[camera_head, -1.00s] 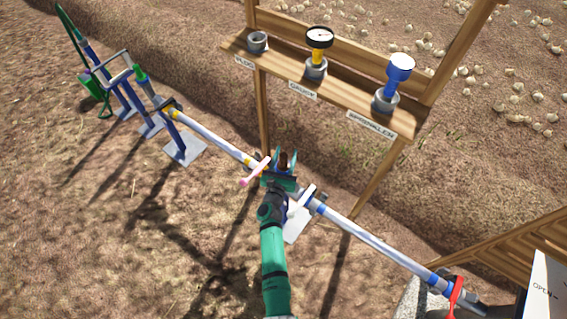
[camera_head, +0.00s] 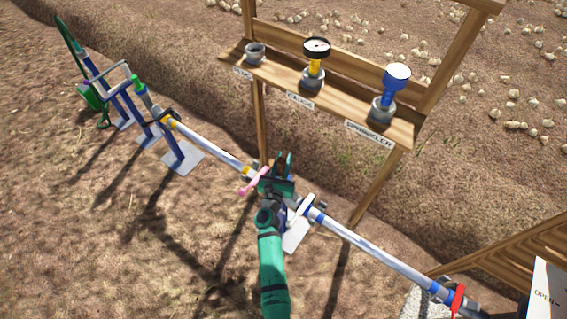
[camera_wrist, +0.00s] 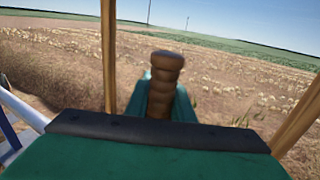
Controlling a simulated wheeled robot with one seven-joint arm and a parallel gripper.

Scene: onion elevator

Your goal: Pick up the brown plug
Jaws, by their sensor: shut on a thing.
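The brown plug (camera_wrist: 162,85) stands upright between the fingers of my gripper in the wrist view, a ridged brown piece with a rounded top. My gripper (camera_wrist: 160,100) is closed around it, and its green finger shows behind the plug. In the head view my gripper (camera_head: 281,168) is over the middle of the pipe line, and the plug (camera_head: 282,165) shows as a small dark brown patch between the fingers. The plug's lower end is hidden by the gripper.
A wooden shelf (camera_head: 345,108) behind holds an empty-looking grey cup (camera_head: 255,53) at the PLUG label, a gauge (camera_head: 316,48) and a blue sprinkler (camera_head: 396,80). A white pipe (camera_head: 375,248) with a red handle (camera_head: 457,302) runs right. A pink handle (camera_head: 254,182) lies beside my gripper.

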